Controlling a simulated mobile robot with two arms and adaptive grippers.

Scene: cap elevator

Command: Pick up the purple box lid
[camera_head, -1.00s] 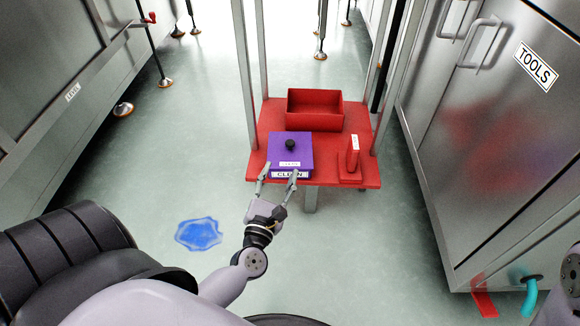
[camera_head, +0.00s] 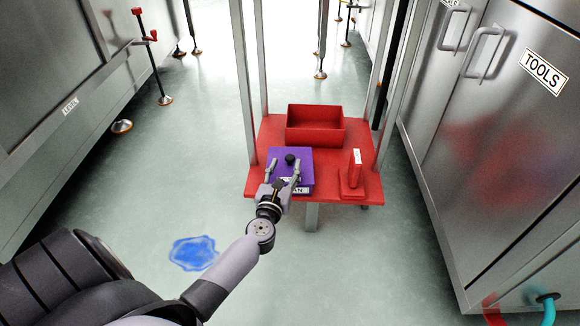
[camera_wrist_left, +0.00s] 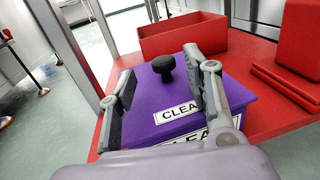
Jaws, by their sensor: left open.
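The purple box lid (camera_head: 304,158) with a black knob (camera_head: 290,159) lies on a box at the front left of the red platform. In the left wrist view the lid (camera_wrist_left: 215,82) carries a label reading "CLEA", partly hidden by a finger. The knob (camera_wrist_left: 163,66) stands upright near its middle. My left gripper (camera_head: 284,166) is open above the front of the lid, its fingers spread either side of the line to the knob. In the wrist view its fingertips (camera_wrist_left: 160,62) reach about level with the knob, one on each side, apart from it. My right gripper is out of view.
An open red bin (camera_head: 315,126) stands behind the box on the red platform (camera_head: 258,192). A red upright piece (camera_head: 354,172) stands to the right. Metal posts (camera_head: 243,90) rise at the platform's sides. A blue patch (camera_head: 193,253) lies on the floor.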

